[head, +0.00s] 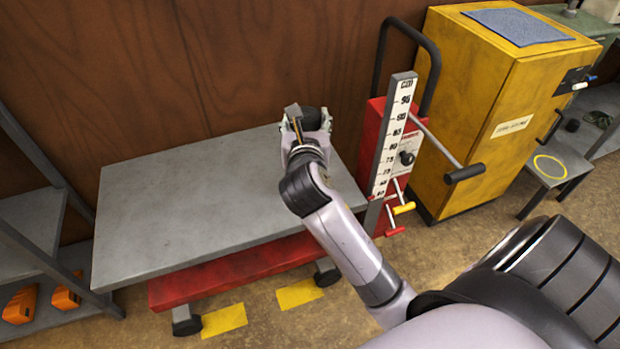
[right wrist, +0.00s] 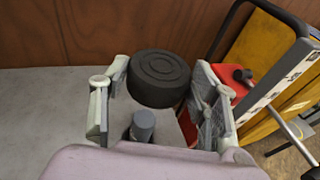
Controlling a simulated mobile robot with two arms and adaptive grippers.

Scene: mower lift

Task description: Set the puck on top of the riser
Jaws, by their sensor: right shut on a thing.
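The puck (head: 313,118) is a thick black disc above the back right part of the lift's grey top. In the right wrist view it shows as a ridged round puck (right wrist: 158,76) between the fingertips. My right gripper (head: 305,125) is shut on it; I cannot tell whether the puck touches the top. A low grey stand with a yellow ring (head: 569,178) on its top stands at the far right; I cannot tell surely whether it is the riser. Its top looks empty. My left gripper is out of view.
The lift's grey top (head: 180,200) is otherwise clear. A red post with a white scale (head: 392,140) and a black handle (head: 465,173) rises at its right end. A yellow cabinet (head: 500,100) stands beyond it. Shelving (head: 35,220) stands at the left.

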